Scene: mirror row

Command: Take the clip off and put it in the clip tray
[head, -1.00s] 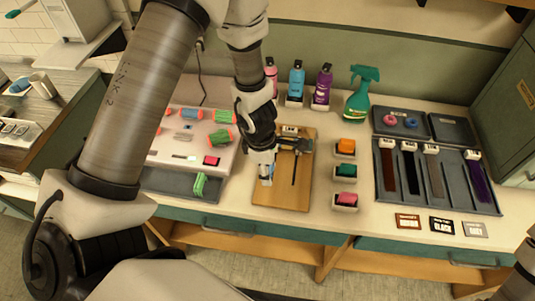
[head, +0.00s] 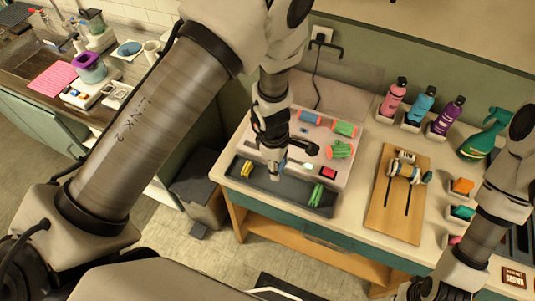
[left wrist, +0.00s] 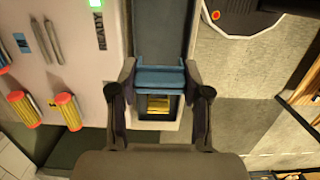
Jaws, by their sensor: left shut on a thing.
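My left gripper (head: 275,176) is over the dark tray (head: 266,186) at the front edge of the white panel. In the left wrist view its fingers (left wrist: 160,88) are shut on a blue clip (left wrist: 160,76). The tray (left wrist: 160,28) shows beneath the clip. A yellow ribbed clip (left wrist: 158,104) lies in the tray's end, seen between the fingers; it is also in the head view (head: 247,170). A green clip (head: 316,195) lies toward the tray's other end. My right gripper (head: 413,291) is at the bottom edge, mostly cut off.
The white panel (head: 290,146) holds several colored rollers. A wooden board (head: 382,222) with a mounted fixture (head: 405,170) stands to the right. Bottles (head: 393,97), a green spray bottle (head: 480,140) and small colored blocks are beyond. Open floor (head: 190,250) lies left of the counter.

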